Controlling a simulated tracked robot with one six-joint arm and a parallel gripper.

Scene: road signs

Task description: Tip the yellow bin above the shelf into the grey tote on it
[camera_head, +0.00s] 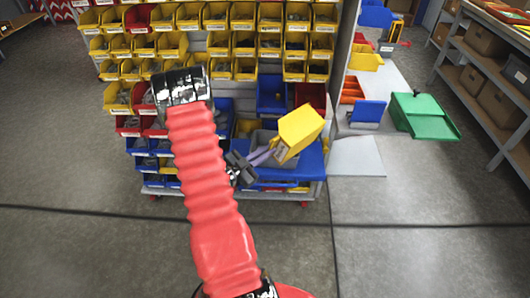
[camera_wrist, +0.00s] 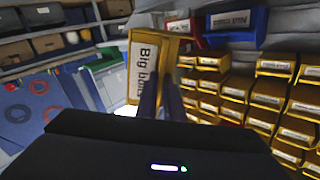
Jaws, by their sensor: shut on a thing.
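The yellow bin (camera_head: 300,130) is in the air above the blue shelf (camera_head: 307,167) at the rack's right end, steeply tilted. In the wrist view the yellow bin (camera_wrist: 143,68) fills the space in front of the fingers, its label "Big bolt…" running vertically. My gripper (camera_head: 268,154) reaches it from the left and is shut on its edge; its fingers show in the wrist view (camera_wrist: 161,88). The grey tote (camera_head: 262,136) stands on the shelf behind the fingers, partly hidden by them and the bin. The bin's contents and the tote's inside cannot be made out.
Rows of yellow, red and blue bins (camera_head: 215,43) fill the rack behind and left of the arm. A green container (camera_head: 425,118) lies on the right. Shelving with boxes (camera_head: 490,95) stands at the far right. The floor in front is clear.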

